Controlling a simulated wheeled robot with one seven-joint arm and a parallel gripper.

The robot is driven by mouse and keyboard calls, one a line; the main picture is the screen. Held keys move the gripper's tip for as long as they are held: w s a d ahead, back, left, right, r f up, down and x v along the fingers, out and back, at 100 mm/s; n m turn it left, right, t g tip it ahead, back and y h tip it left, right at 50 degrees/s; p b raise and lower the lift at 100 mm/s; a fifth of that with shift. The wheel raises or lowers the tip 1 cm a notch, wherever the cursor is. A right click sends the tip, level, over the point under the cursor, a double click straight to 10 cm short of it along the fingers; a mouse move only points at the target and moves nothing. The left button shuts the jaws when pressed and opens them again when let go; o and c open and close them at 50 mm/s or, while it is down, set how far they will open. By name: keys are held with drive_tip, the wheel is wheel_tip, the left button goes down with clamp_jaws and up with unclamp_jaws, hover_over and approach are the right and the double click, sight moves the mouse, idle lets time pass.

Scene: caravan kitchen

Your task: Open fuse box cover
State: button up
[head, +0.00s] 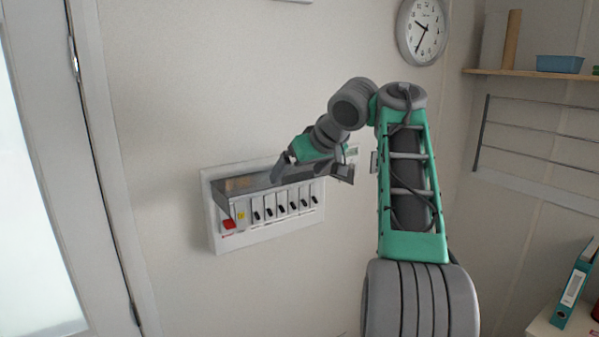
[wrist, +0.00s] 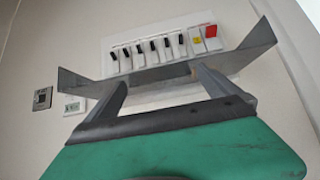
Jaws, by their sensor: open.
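The fuse box (head: 212,228) is a white panel on the wall, left of centre in the head view, and it also shows at the top of the wrist view (wrist: 150,32). Its grey cover (head: 240,186) is swung up and sticks out from the wall, leaving the row of switches exposed below it. The cover spans the wrist view (wrist: 160,76) as a plate with angled ends. My gripper (head: 313,171) is open at the cover's right part, its fingers apart. In the wrist view the fingers (wrist: 158,82) reach the cover's edge; whether they touch it is unclear.
Small wall plates (head: 374,162) sit right of the fuse box. A clock (head: 421,30) hangs above. A door (head: 50,180) stands at left. A shelf (head: 525,74) and a wire rack (head: 540,130) are on the right wall. The wall below the fuse box is clear.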

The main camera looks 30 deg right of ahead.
drive_tip(key=s+d, duration=0.1)
drive_tip(key=s, duration=1.1)
drive_tip(key=shift+s+d+r, duration=0.2)
drive_tip(key=shift+s+r, duration=0.05)
